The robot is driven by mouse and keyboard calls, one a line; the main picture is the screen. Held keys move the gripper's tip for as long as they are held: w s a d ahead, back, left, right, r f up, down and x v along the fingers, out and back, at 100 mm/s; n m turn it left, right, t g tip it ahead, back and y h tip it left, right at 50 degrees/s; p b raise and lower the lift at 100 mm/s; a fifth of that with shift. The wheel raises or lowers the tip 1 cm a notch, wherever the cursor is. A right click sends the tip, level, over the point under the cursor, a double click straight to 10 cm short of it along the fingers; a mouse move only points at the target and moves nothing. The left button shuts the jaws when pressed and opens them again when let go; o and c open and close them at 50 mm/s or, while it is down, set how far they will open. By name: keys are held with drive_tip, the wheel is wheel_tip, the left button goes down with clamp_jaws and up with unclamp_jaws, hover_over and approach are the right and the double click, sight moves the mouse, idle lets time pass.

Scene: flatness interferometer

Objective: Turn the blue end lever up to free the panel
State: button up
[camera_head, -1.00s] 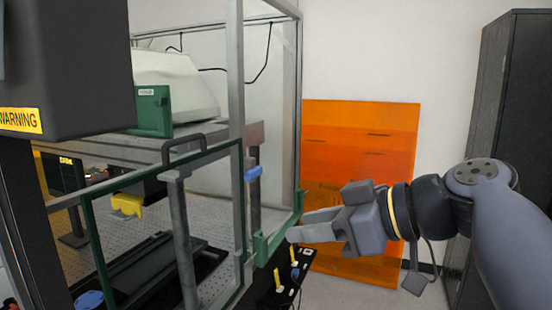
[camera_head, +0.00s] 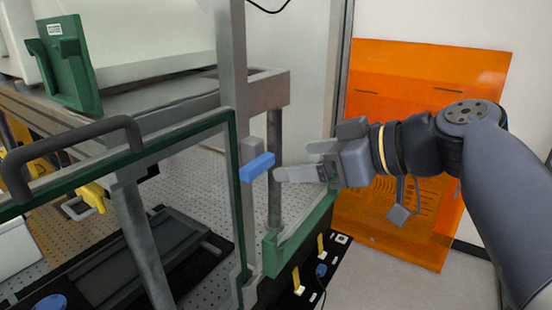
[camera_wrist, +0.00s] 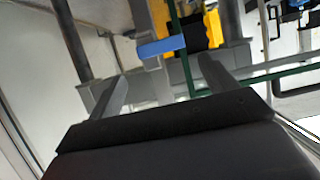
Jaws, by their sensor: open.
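The blue end lever (camera_head: 257,167) is a short bar on a small grey block, fixed to the upright frame post near the right end of the green-framed panel (camera_head: 130,153). It sticks out roughly level, tilted slightly up to the right. My gripper (camera_head: 293,162) is just right of the lever's right end, pointing left at it, with a small apparent gap. In the wrist view the blue lever (camera_wrist: 160,46) lies ahead, between the lines of my two open fingers (camera_wrist: 160,78). The fingers hold nothing.
A grey handle (camera_head: 75,150) is on the panel's top edge. A green corner bracket (camera_head: 300,240) juts out below my gripper. Grey frame posts (camera_head: 233,110) stand close by. An orange sheet (camera_head: 425,95) leans on the wall behind my arm.

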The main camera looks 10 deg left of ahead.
sight(263, 165)
drive_tip(key=shift+o, duration=1.2)
drive_tip(key=p+x, duration=0.1)
drive_tip(key=x, duration=0.6)
drive_tip(key=shift+w+a+f+p, duration=0.1)
drive_tip(key=shift+a+f+p, duration=0.1)
drive_tip(key=shift+a+p, duration=0.15)
drive_tip(key=shift+d, duration=0.1)
drive_tip(key=shift+c, duration=0.3)
drive_tip(key=c, duration=0.9)
